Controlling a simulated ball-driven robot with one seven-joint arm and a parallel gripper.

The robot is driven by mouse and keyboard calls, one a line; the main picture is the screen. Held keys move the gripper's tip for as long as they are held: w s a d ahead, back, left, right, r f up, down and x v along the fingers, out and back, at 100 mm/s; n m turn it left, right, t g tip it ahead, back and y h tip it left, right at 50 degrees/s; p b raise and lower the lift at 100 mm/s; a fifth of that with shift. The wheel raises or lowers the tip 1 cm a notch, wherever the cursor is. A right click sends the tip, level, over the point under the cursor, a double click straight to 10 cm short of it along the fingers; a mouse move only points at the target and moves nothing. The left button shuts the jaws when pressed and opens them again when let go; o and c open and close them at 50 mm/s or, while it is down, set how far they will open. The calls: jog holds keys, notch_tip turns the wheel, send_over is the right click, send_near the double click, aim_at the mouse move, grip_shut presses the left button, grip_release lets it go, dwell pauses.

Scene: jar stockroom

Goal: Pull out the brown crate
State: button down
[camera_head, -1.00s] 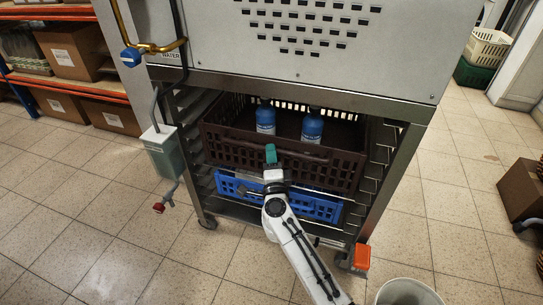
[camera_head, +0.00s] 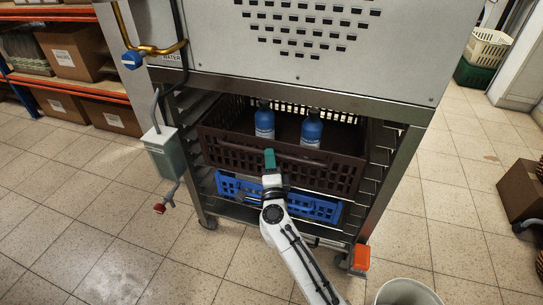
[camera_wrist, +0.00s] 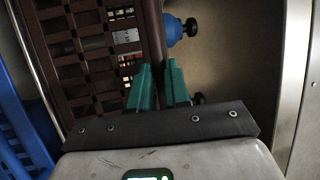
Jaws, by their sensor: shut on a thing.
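The brown crate (camera_head: 235,157) sits on the upper level of a metal rack, with two blue bottles (camera_head: 264,120) (camera_head: 311,130) standing in it. Its front sticks out a little past the rack's frame. My gripper (camera_head: 270,160) is at the middle of the crate's front rim. In the wrist view my gripper's green fingers (camera_wrist: 158,86) are shut on the brown crate's rim bar (camera_wrist: 153,40), one finger on each side. One blue bottle shows beyond the rim in the wrist view (camera_wrist: 173,30). Part of the crate's front is hidden behind my gripper.
A blue crate (camera_head: 230,187) sits on the level just below. Rack posts (camera_head: 392,185) stand on both sides. A green-grey box with a red-tipped lever (camera_head: 166,152) hangs at the left. A pale bin (camera_head: 408,292) stands at the front right.

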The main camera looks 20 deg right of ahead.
jog(key=s+a+p, duration=0.4)
jog(key=s+a, duration=0.3)
jog(key=s, duration=0.3)
jog(key=s+a+p, duration=0.4)
jog(key=s+a, duration=0.4)
jog(key=s, duration=0.3)
jog(key=shift+s+a, duration=0.15)
jog(key=shift+f, duration=0.15)
jog(key=c, duration=1.1)
grip_release()
jog(key=shift+p, duration=0.3)
jog(key=v, duration=1)
jog(key=shift+s+a, duration=0.15)
jog(key=shift+s, duration=0.2)
jog(key=shift+f, duration=0.1)
